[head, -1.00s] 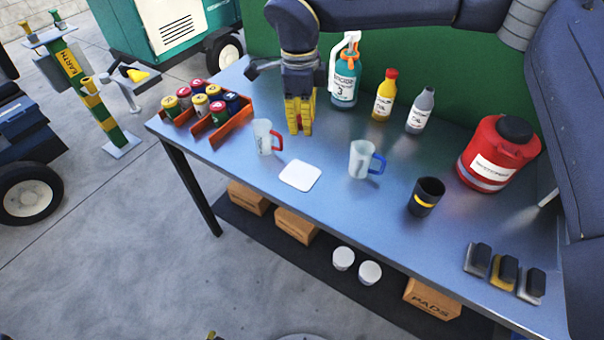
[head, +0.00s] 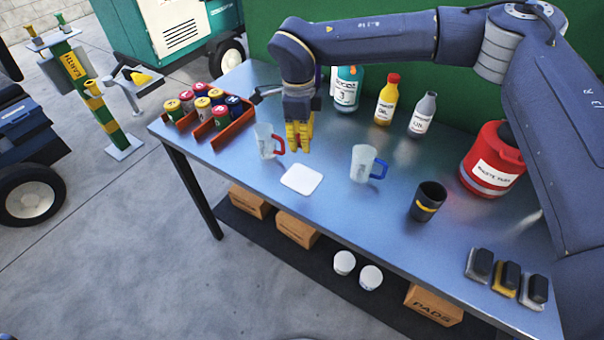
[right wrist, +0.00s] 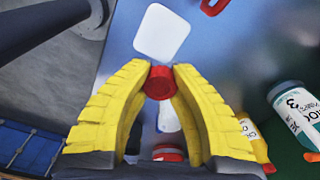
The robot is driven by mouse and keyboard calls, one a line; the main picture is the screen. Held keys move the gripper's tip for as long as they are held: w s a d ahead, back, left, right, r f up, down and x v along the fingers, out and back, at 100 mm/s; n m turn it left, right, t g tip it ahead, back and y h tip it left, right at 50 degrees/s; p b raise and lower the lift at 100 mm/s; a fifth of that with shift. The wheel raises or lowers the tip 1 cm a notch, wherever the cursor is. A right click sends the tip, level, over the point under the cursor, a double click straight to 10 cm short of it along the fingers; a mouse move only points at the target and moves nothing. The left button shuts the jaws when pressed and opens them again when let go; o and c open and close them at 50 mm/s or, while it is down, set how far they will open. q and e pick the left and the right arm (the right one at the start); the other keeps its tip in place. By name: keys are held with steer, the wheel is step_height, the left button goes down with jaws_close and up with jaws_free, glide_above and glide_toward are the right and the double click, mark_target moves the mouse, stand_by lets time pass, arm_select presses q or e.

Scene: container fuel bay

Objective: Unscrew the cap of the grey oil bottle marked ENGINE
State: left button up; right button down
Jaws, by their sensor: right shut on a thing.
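The grey oil bottle (head: 422,115) stands upright toward the back of the bench, right of the yellow bottle. Its grey top is in place, and its label is too small to read surely. My right gripper (head: 299,146) is well left of it, fingers down, over the bench behind the white pad (head: 302,180). In the right wrist view the yellow fingertips (right wrist: 160,72) are shut on a small red round thing (right wrist: 159,83). I cannot tell what it is. My left gripper is not in view.
The yellow bottle (head: 386,100) and the teal bottle (head: 346,90) stand behind, the latter partly hidden by my arm. A red-handled jug (head: 264,141) is close beside the gripper. A blue-handled jug (head: 363,164), black cup (head: 427,202) and red canister (head: 492,160) stand to the right.

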mark_target(302, 178)
step_height(302, 178, down, 13)
steer(key=shift+r, duration=0.1)
stand_by(0.6)
steer(key=shift+f, duration=0.2)
steer(key=c, duration=1.3)
jaws_free()
steer(key=shift+r, duration=0.15)
